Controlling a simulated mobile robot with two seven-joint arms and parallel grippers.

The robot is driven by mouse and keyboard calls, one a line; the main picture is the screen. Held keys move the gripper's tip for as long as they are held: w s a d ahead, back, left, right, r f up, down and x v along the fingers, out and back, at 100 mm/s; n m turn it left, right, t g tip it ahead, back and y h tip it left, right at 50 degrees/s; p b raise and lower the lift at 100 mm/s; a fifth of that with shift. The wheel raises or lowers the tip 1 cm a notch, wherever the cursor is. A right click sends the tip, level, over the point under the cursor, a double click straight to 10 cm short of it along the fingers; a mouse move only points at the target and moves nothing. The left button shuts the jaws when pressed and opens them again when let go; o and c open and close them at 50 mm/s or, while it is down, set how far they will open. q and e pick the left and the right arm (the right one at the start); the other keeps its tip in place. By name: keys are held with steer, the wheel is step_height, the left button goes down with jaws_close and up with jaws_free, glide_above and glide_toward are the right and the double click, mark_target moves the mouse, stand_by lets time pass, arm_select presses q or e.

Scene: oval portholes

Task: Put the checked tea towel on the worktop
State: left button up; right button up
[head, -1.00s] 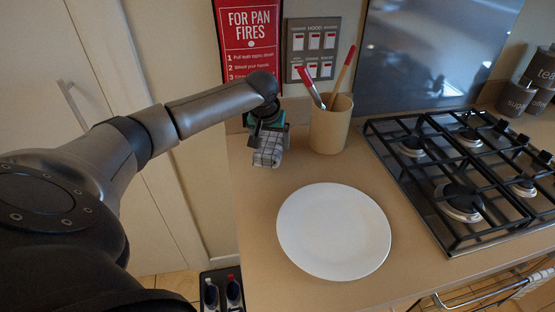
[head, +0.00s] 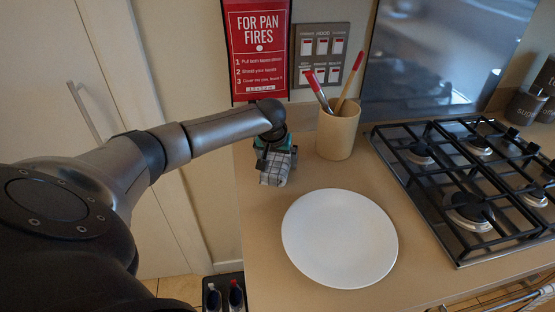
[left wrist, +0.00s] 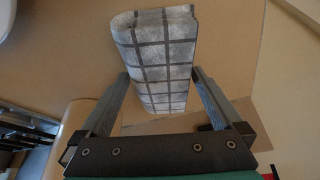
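The checked tea towel (head: 276,169) is a folded white and grey bundle with dark grid lines. It is at the left of the worktop (head: 262,225), left of the utensil pot. My left gripper (head: 275,157) is over it from above. In the left wrist view, the towel (left wrist: 160,60) lies between the two fingers (left wrist: 160,76), which are close to its sides and closed in on it. I cannot tell whether its underside touches the worktop. My right gripper is not in view.
A white plate (head: 339,239) lies on the worktop in front. A beige pot (head: 337,132) with red-tipped utensils stands behind it. A gas hob (head: 470,185) is on the right. A red fire-instruction panel (head: 259,48) hangs close behind my left gripper. Bare worktop lies left of the plate.

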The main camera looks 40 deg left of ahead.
arm_select(q)
steer(key=shift+r, duration=0.25)
steer(key=p+v, duration=0.2)
steer(key=v, duration=0.9)
steer(key=shift+r, duration=0.4)
steer(key=shift+s, duration=0.15)
stand_by(0.7)
